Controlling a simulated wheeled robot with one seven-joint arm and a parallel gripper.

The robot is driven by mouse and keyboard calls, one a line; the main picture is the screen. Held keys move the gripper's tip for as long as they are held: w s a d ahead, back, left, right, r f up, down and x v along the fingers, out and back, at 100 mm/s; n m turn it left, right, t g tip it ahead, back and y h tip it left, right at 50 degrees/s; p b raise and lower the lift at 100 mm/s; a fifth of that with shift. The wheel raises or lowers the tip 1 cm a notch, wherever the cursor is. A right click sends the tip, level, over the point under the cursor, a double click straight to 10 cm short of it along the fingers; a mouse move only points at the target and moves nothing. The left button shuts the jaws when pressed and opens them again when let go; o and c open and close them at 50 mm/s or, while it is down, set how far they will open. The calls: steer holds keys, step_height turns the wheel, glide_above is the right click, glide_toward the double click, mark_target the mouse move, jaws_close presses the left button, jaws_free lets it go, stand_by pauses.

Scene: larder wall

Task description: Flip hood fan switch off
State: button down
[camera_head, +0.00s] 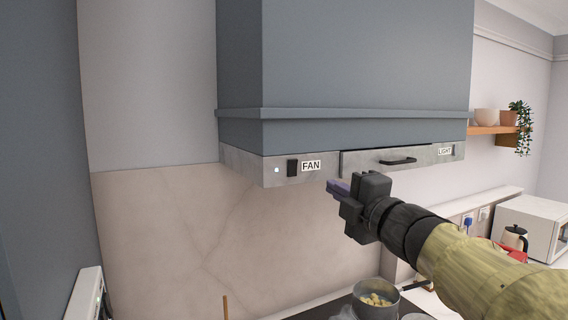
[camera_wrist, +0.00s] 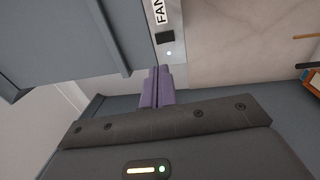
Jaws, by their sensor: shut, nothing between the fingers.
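The hood's fan switch (camera_head: 292,168) is a small black rocker on the metal front strip, left of the FAN label (camera_head: 311,165). A small white light (camera_head: 277,170) glows to its left. The switch also shows in the wrist view (camera_wrist: 165,37), with the lit indicator (camera_wrist: 169,53) beside it. My gripper (camera_head: 338,187) is shut and empty, its purple fingers together, to the right of and a little below the FAN label in the head view. In the wrist view the fingertips (camera_wrist: 158,70) point toward the strip, close to the light. I cannot tell any contact.
The blue-grey hood (camera_head: 365,60) fills the space above. A drawer-like panel with a black handle (camera_head: 398,161) and a LIGHT label (camera_head: 445,151) sit to the right. A pot of food (camera_head: 376,301) stands on the hob below. Open wall lies left of the hood.

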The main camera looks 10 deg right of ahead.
steer(key=p, duration=0.6)
glide_toward(295, 164)
steer(key=x, duration=0.5)
steer(key=shift+w+a+r, duration=0.15)
steer(key=shift+a+r, duration=0.1)
steer(key=shift+w+a+p, duration=0.15)
steer(key=shift+w+p, duration=0.3)
steer(key=shift+w, duration=0.15)
steer(key=shift+w+f, duration=0.1)
steer(key=shift+a, duration=0.25)
steer(key=shift+w+d, duration=0.1)
steer(key=shift+d, duration=0.25)
